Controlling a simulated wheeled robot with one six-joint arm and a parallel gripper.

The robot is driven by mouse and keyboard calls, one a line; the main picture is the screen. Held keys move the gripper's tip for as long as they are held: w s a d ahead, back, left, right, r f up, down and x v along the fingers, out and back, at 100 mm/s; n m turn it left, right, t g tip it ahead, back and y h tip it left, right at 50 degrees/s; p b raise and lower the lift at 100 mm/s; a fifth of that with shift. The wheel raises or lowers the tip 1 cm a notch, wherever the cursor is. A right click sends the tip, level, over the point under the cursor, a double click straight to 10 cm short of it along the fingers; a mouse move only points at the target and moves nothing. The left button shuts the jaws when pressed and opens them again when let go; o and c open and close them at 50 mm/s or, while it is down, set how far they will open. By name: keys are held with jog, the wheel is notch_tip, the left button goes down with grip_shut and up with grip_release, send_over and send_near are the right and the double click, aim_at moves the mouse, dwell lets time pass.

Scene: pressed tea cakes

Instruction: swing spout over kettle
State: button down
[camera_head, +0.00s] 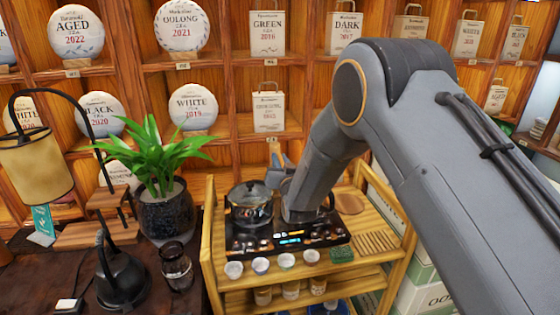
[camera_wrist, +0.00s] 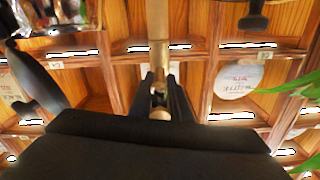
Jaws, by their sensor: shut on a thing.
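The kettle (camera_head: 248,208), a glass pot with a dark lid, stands on the left part of a black electric hob (camera_head: 325,240) on the wooden cart. My gripper (camera_head: 281,172) is just right of the kettle, near lid height. In the wrist view my gripper (camera_wrist: 161,84) is shut on a brass-coloured tube, the spout (camera_wrist: 158,32), with a rounded brass end between the fingers.
A potted plant (camera_head: 165,200) stands close on the left. Shelves of tea cakes (camera_head: 193,107) rise behind.

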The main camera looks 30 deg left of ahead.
jog(key=w+d+n+g+y+b, duration=0.1)
jog(key=b, duration=0.1)
jog(key=n+g+y+b, duration=0.2)
jog(key=b, duration=0.1)
jog(key=shift+w+d, duration=0.35)
jog(key=shift+w, duration=0.05)
jog(key=c, duration=1.7)
grip_release()
jog(key=shift+o, duration=0.2)
jog(key=b+v, duration=0.2)
jog(key=v, duration=0.5)
jog(key=shift+d, duration=0.4)
